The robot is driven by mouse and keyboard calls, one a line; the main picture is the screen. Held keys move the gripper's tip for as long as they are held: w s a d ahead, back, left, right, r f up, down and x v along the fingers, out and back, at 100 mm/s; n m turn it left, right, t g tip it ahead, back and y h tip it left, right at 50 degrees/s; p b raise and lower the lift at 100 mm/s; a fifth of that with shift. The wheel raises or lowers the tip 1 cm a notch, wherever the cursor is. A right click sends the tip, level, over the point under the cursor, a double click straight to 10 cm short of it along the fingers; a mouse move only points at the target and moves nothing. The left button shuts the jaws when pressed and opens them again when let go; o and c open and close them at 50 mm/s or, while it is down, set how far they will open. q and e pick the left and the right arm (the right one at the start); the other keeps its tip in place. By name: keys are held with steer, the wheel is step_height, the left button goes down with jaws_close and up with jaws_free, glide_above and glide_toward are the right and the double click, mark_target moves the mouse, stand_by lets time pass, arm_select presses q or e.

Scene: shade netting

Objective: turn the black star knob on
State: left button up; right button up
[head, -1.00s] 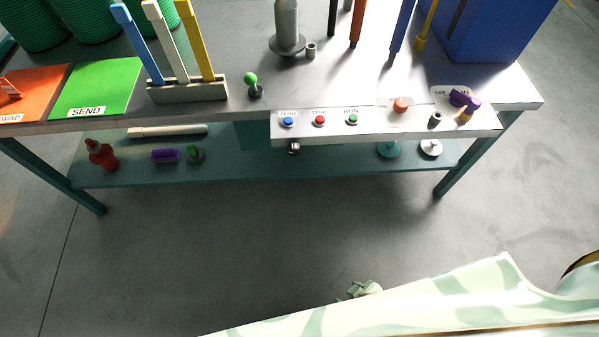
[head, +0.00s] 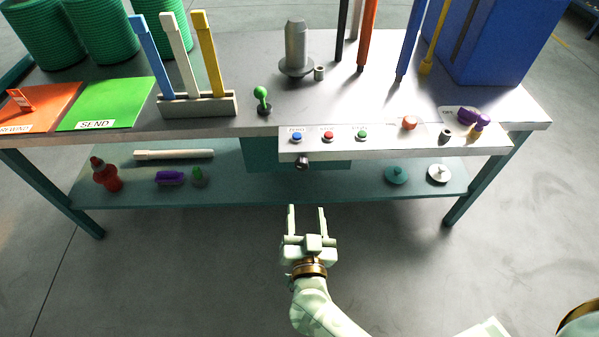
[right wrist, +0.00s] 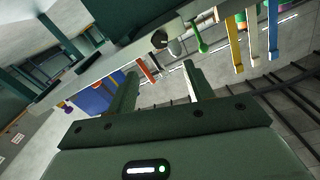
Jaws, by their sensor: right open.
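A small dark knob (head: 302,163), the likely black star knob, sticks out from the front of the white control panel (head: 400,146), below its blue button. Its star shape is too small to make out. In the right wrist view a dark round knob (right wrist: 159,39) shows beyond the fingers, probably the same one. My right gripper (head: 306,208) is open and empty, in front of the bench and just below the knob in the head view, apart from it. Its two fingers also show in the right wrist view (right wrist: 160,82). My left gripper is not in view.
Blue (head: 296,137), red (head: 328,136) and green (head: 362,135) buttons sit on the panel, with an orange knob (head: 409,122) and purple knob (head: 474,117) to the right. A green-topped lever (head: 262,95) stands left. The lower shelf (head: 330,186) holds several loose items. Floor in front is clear.

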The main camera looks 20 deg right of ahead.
steer(key=b, duration=0.3)
glide_toward(303, 168)
steer(key=x, duration=0.4)
steer(key=shift+w+f, duration=0.1)
steer(key=b+x, duration=0.1)
steer(key=x, duration=0.3)
steer(key=shift+w, duration=0.1)
steer(key=shift+w+d+r, duration=0.15)
steer(key=shift+w+r, duration=0.05)
steer(key=shift+w, duration=0.35)
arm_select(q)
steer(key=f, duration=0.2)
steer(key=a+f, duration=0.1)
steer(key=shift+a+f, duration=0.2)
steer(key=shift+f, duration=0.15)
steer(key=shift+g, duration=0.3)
arm_select(e)
steer(key=c, duration=1)
